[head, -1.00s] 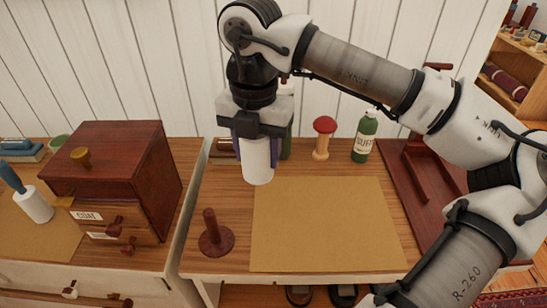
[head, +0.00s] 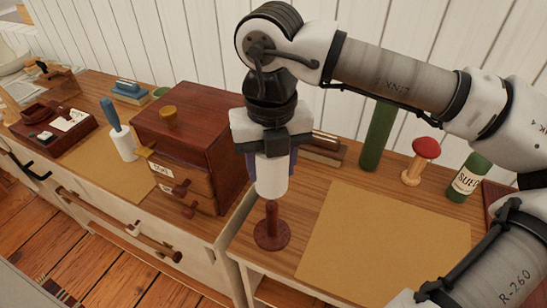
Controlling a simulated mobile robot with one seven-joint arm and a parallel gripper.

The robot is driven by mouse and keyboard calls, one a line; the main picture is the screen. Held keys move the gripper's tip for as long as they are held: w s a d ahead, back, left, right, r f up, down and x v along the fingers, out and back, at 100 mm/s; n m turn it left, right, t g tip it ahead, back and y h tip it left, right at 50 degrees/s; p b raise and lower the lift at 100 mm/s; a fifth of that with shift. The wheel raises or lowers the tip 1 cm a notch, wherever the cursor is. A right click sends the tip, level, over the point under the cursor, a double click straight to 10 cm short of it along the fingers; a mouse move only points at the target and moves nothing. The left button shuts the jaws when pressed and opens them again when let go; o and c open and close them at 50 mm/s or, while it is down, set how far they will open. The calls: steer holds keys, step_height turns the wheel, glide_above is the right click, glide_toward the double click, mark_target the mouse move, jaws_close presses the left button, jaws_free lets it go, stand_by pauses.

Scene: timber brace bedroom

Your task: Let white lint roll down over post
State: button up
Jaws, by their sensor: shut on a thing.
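The white lint roll (head: 271,181) hangs upright in my gripper (head: 271,160), which is shut on it. The dark red-brown post (head: 272,217) stands upright on its round base, near the front left of the wooden top. In the head view the roll's lower end is just above the post's tip, and the two look nearly in line. I cannot tell whether they touch or how well they line up in depth. The roll's upper part is hidden by my gripper.
A wooden drawer box (head: 190,130) stands close on the left. A tan mat (head: 385,245) lies to the right. Behind it are a green cylinder (head: 378,135), a red mushroom-shaped item (head: 425,150) and a green bottle (head: 467,180). A lint roller with blue handle (head: 118,130) stands far left.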

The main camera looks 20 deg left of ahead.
steer(key=b, duration=0.3)
glide_above(272, 215)
steer(key=shift+w+a+f, duration=0.1)
steer(key=shift+w+f, duration=0.15)
steer(key=shift+f, duration=0.9)
steer(key=shift+w+a+f, duration=0.1)
steer(key=shift+w+f, duration=0.1)
steer(key=shift+f, duration=0.95)
step_height(272, 215, down, 11)
steer(key=b, duration=1)
steer(key=shift+r, duration=0.2)
steer(key=o, duration=1.1)
steer(key=shift+r, duration=0.1)
step_height(272, 215, up, 14)
steer(key=shift+f+p, duration=0.15)
steer(key=shift+p, duration=0.4)
